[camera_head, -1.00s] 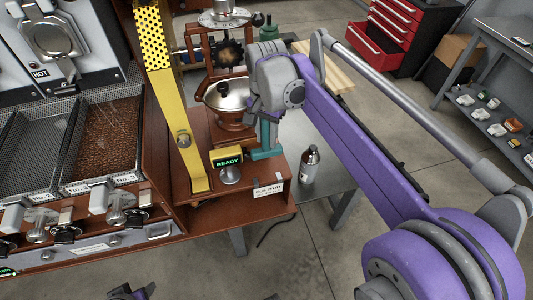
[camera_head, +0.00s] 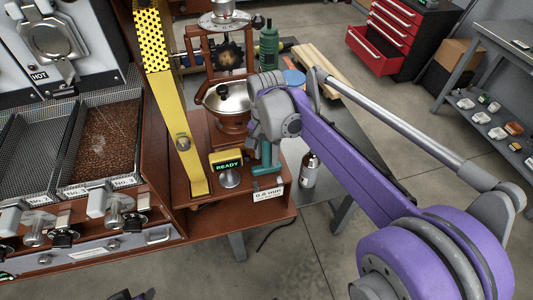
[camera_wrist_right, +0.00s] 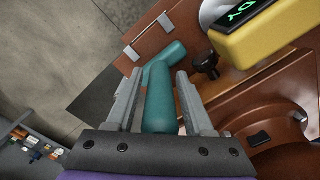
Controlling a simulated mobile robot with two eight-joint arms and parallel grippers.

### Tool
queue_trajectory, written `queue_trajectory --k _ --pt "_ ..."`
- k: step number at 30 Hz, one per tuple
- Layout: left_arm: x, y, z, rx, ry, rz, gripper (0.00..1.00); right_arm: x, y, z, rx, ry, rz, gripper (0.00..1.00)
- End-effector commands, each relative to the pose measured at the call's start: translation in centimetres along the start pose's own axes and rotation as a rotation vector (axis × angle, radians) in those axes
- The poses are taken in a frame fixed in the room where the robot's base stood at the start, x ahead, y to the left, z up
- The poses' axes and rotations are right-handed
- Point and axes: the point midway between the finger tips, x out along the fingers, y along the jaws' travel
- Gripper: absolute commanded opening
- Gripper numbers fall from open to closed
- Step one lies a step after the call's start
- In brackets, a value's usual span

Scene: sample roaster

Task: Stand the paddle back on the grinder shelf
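The teal paddle (camera_head: 265,167) shows just under my right gripper (camera_head: 265,148), over the right front part of the brown grinder shelf (camera_head: 216,200). In the right wrist view the paddle (camera_wrist_right: 161,100) stands between the two grey fingers of the right gripper (camera_wrist_right: 158,95), which look closed about its shaft. Its crosswise end lies beyond the fingertips, near the shelf's white label. I cannot tell whether that end touches the shelf. A dark part of my left gripper (camera_head: 130,295) just shows at the bottom edge; its fingers cannot be made out.
The grinder with its metal bowl (camera_head: 228,98) stands behind the paddle. A yellow perforated post (camera_head: 178,120) and the READY display (camera_head: 227,166) are on its left. A grey bottle (camera_head: 309,170) stands right of the shelf. Bean trays (camera_head: 100,190) are at far left.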

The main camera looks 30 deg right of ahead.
Motion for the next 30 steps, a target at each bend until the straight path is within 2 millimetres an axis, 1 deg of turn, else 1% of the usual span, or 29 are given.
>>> queue_trajectory --k 10,14,17,24,27,30 --pt "-0.1 0.0 -0.1 0.000 0.000 0.000 0.50 -0.1 0.0 0.0 0.000 0.000 0.000 0.64" --pt "-0.3 0.0 -0.2 0.000 0.001 0.000 0.50 -1.1 0.0 0.0 0.000 0.000 0.000 0.64" --pt "-0.4 0.0 -0.3 0.000 0.002 0.000 0.50 -2.8 0.0 0.0 0.000 0.000 0.000 0.64" --pt "-0.9 0.0 -0.7 0.000 0.004 0.000 0.50 -8.1 0.0 0.0 0.001 0.000 0.000 0.64" --pt "-1.1 0.0 -0.8 0.000 0.005 0.000 0.50 -9.9 0.0 0.0 0.000 0.000 0.000 0.64" --pt "-1.2 0.0 -0.8 0.000 0.005 0.000 0.50 -11.2 0.0 0.0 0.000 0.000 0.000 0.64"
